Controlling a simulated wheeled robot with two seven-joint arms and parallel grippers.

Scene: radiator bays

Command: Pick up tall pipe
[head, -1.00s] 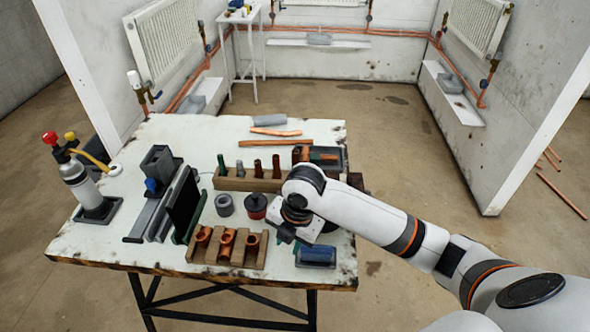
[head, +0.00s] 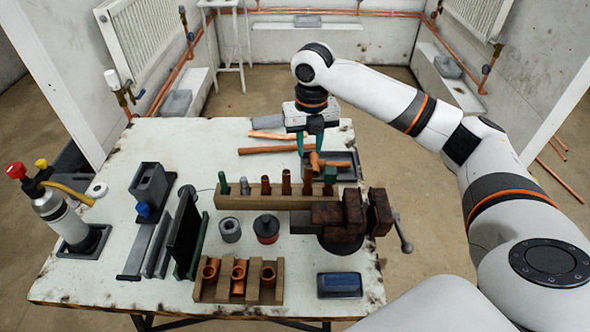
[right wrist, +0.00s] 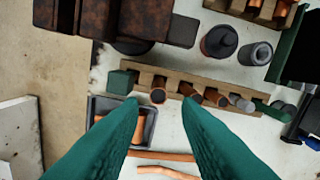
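A wooden rack (head: 250,201) holds several upright pieces. The copper pipe (head: 308,182) at its right end looks like the tall pipe; it also shows in the right wrist view (right wrist: 158,96), its round top facing the camera. Shorter copper pipes (head: 265,186) stand to its left. My right gripper (head: 309,153), with green fingers, is above and behind the rack's right end. In the right wrist view its fingers are apart with nothing clamped, and the tall pipe's top appears in the gap between them, beyond the tips. My left gripper is not in view.
A dark vise (head: 340,213) stands just in front of the rack's right end. A grey tray (head: 346,170) with copper pieces is behind it. Loose copper pipes (head: 262,150) lie at the back. A block with copper fittings (head: 238,290) and a blue-topped box (head: 340,284) are in front.

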